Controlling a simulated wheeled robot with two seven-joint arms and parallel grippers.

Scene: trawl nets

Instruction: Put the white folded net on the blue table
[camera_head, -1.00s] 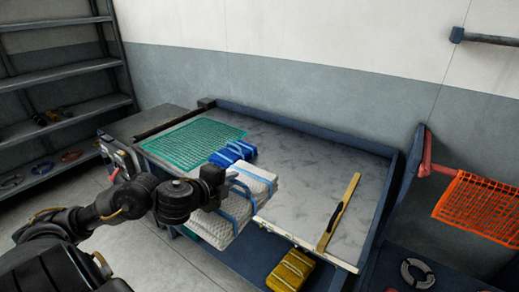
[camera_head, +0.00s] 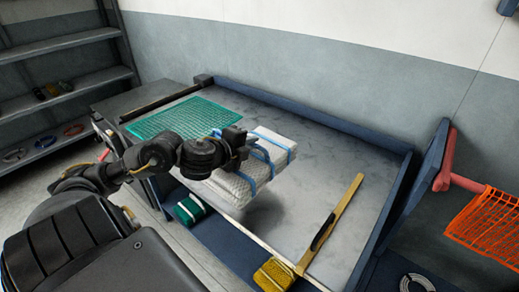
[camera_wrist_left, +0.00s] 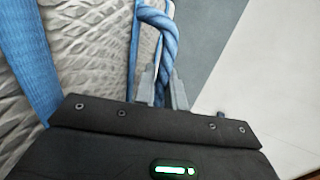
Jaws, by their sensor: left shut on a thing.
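The white folded net (camera_head: 262,157) is a thick, pale bundle bound with blue straps. My left gripper (camera_head: 246,150) is shut on its blue rope handle, and the net hangs beside the fingers. In the left wrist view the gripper's fingers (camera_wrist_left: 162,88) close around the twisted blue rope, with the net's white mesh (camera_wrist_left: 90,45) at the left. The blue table (camera_head: 312,170) has a grey, worn top and a raised blue rim. The net appears over its front part, with a shadow on the top; I cannot tell whether it touches. My right gripper is not in view.
A green mesh (camera_head: 180,117) lies on the table's left part. Below the front edge are a green bundle (camera_head: 190,208) and a yellow bundle (camera_head: 274,274). The tabletop between net and ruler is clear.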

